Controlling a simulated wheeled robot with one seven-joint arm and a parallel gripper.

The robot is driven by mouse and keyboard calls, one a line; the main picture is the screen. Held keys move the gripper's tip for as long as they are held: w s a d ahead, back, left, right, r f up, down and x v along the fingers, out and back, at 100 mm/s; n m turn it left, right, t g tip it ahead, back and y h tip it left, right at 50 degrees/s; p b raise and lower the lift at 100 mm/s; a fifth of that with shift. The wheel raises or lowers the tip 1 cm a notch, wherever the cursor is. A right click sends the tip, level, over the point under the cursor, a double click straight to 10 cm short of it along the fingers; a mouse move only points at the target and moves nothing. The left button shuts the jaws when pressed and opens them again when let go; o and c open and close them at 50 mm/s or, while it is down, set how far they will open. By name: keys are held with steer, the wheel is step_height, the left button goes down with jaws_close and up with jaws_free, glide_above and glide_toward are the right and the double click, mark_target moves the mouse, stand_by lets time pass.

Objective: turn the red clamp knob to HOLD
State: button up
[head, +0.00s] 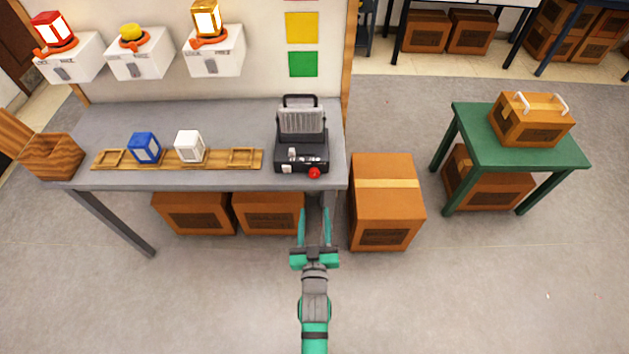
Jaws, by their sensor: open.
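The red clamp knob (314,173) sits low on the front face of a black device (301,152) at the right end of the grey table. The device has a ribbed grey upper part and a dark handle on top. The knob's pointer and any HOLD marking are too small to read. My gripper (314,214) is open and empty, with its green fingers pointing toward the table's front edge. It is apart from the knob and appears below it in the picture.
A wooden rack (216,158) with a blue lantern (144,147) and a white lantern (189,146) lies left of the device. A large cardboard box (385,205) stands on the floor right of the table. A green table (480,150) stands farther right.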

mark_target(314, 176)
steer(key=w, duration=1.3)
steer(key=shift+r, duration=0.3)
steer(key=shift+c, duration=0.7)
steer(key=c, duration=0.9)
